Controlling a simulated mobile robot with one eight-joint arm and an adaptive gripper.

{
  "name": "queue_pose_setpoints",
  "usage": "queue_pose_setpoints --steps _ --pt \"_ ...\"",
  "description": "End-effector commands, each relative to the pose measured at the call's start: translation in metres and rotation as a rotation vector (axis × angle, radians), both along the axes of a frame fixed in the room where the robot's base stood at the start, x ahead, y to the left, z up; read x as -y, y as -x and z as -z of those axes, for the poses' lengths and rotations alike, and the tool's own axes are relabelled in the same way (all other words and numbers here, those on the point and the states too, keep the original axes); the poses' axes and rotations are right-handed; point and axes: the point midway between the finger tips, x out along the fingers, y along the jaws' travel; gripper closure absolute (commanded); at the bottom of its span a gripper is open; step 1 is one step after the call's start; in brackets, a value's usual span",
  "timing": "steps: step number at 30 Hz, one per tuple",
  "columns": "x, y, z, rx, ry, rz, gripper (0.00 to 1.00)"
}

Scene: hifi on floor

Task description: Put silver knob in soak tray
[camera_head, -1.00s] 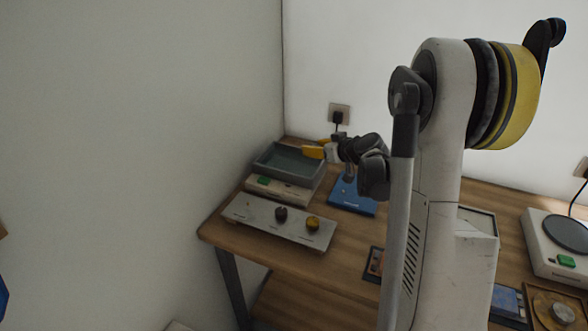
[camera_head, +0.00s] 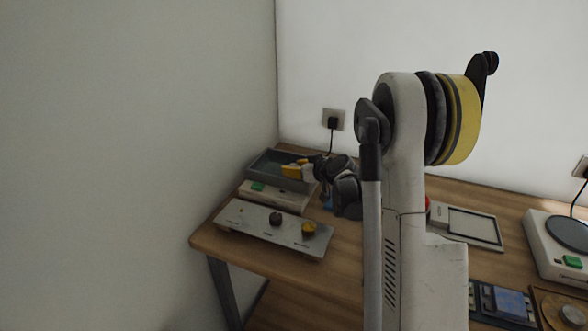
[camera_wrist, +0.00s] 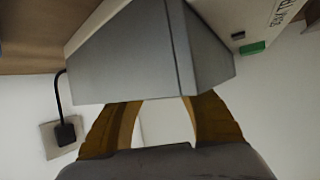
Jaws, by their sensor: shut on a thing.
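The soak tray (camera_head: 262,177) is a grey open box on a white device at the table's far left corner. In the wrist view its grey outer wall (camera_wrist: 130,60) fills the upper middle. My gripper (camera_head: 285,171) has yellow fingers and is low over the tray's right part in the head view. In the wrist view the tray wall hides the fingertips. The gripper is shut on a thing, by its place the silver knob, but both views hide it. The silver panel (camera_head: 262,238) carries a black knob, a gold knob and a small bare spot at its left.
The white device (camera_head: 290,196) under the tray has a green button. A wall socket (camera_head: 334,120) with a plugged black cable is behind. A framed flat panel (camera_head: 470,226) and a device with a round dark plate (camera_head: 568,233) are to the right.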

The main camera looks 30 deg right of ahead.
Motion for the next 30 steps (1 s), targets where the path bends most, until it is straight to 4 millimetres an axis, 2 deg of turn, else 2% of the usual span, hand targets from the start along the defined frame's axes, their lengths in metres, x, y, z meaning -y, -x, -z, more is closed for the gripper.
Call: queue_pose_setpoints --steps 12,13,15,24,29,30 --pt "0.000 0.001 0.012 -0.002 0.000 -0.001 0.83" --pt "0.000 0.001 0.012 -0.003 0.000 -0.001 0.57" --pt "0.000 0.001 0.013 -0.004 0.000 -0.002 0.42" --pt "0.000 0.002 0.013 -0.006 0.000 -0.002 0.42" --pt "0.000 0.002 -0.004 -0.006 0.000 -0.001 0.42" --pt "0.002 0.012 -0.006 -0.005 0.000 0.001 0.42"
